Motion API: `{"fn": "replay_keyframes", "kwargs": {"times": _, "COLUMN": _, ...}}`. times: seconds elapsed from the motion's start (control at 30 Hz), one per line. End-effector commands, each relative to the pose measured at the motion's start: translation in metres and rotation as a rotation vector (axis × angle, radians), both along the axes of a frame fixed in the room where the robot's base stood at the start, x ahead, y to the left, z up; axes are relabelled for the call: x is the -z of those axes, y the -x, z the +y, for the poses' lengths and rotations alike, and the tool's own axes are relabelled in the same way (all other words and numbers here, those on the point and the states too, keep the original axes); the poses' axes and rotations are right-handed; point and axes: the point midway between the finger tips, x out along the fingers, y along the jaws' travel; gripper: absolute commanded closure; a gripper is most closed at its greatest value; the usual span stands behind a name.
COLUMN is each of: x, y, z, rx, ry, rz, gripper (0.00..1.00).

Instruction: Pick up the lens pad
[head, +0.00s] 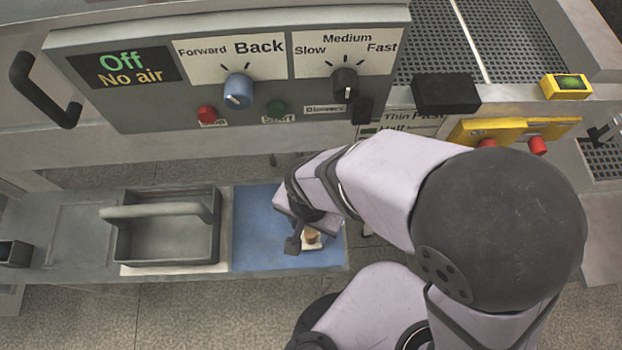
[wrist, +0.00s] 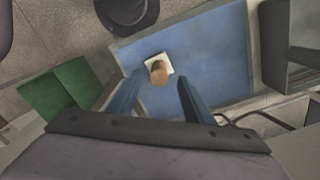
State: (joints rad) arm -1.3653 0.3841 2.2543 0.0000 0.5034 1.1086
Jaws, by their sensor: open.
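The lens pad, a small white square with a tan knob on top (wrist: 158,68), lies on the blue mat (wrist: 205,50). In the head view the lens pad (head: 311,238) shows beside my gripper (head: 302,240), partly covered by it. In the wrist view my gripper (wrist: 160,84) is open, with one finger to each side below the pad. The knob lies just beyond the gap between the fingertips. The fingers hold nothing. I cannot tell how high the fingertips are above the mat.
A grey tray with a handle (head: 120,245) stands left of the mat on the shelf. The control panel (head: 130,105) with knobs and buttons rises behind the shelf. A green box (wrist: 62,92) shows at left in the wrist view. The mat's left part is clear.

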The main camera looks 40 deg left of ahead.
Motion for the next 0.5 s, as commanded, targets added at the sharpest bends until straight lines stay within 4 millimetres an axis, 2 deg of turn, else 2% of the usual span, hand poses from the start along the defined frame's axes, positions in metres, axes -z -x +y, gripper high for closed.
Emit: {"fn": "replay_keyframes", "kwargs": {"times": 0.5, "x": 0.044, "y": -0.002, "z": -0.001, "rx": 0.0, "ry": 0.002, "rz": 0.0, "gripper": 0.54}}
